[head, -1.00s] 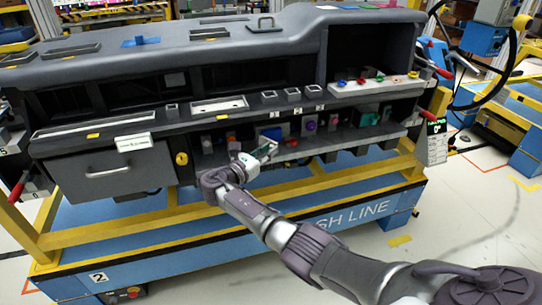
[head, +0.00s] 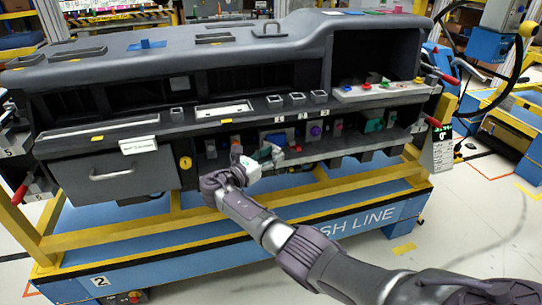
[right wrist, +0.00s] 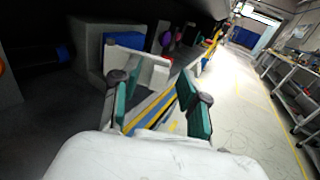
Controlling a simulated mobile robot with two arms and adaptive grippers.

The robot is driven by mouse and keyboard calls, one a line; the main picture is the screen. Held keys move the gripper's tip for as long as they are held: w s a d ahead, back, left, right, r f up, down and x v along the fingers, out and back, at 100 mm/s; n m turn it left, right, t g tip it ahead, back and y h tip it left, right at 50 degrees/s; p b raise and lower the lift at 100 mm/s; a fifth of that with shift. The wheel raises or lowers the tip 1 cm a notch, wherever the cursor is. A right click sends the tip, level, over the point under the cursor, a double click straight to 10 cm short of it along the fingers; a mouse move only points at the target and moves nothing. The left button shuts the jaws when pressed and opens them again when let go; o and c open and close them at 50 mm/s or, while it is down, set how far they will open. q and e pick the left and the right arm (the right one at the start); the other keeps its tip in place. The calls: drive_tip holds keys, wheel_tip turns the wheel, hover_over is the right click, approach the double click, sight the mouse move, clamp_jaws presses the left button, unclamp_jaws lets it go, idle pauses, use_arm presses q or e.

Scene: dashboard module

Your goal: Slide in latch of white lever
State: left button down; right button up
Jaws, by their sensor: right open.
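In the right wrist view a white lever-like piece (right wrist: 150,68) sticks out in front of a blue block (right wrist: 122,40) on the dashboard's lower shelf. My right gripper (right wrist: 160,100) is open, with its green-padded fingers spread. The left finger is close to the white piece and overlaps its lower part; I cannot tell whether they touch. In the head view my right gripper (head: 264,158) is at the lower shelf, below the blue block (head: 272,137), and hides part of what lies there. The latch cannot be made out. My left gripper does not show.
The dashboard module (head: 200,55) stands on a blue and yellow frame (head: 140,232). Several small coloured controls, among them a purple knob (head: 316,131) and a green part (head: 373,125), line the shelf to the right. A grey drawer (head: 110,175) is at left.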

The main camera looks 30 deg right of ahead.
drive_tip(key=shift+a, duration=0.2)
drive_tip(key=v, duration=1.1)
drive_tip(key=shift+a, duration=0.3)
drive_tip(key=shift+s, duration=0.15)
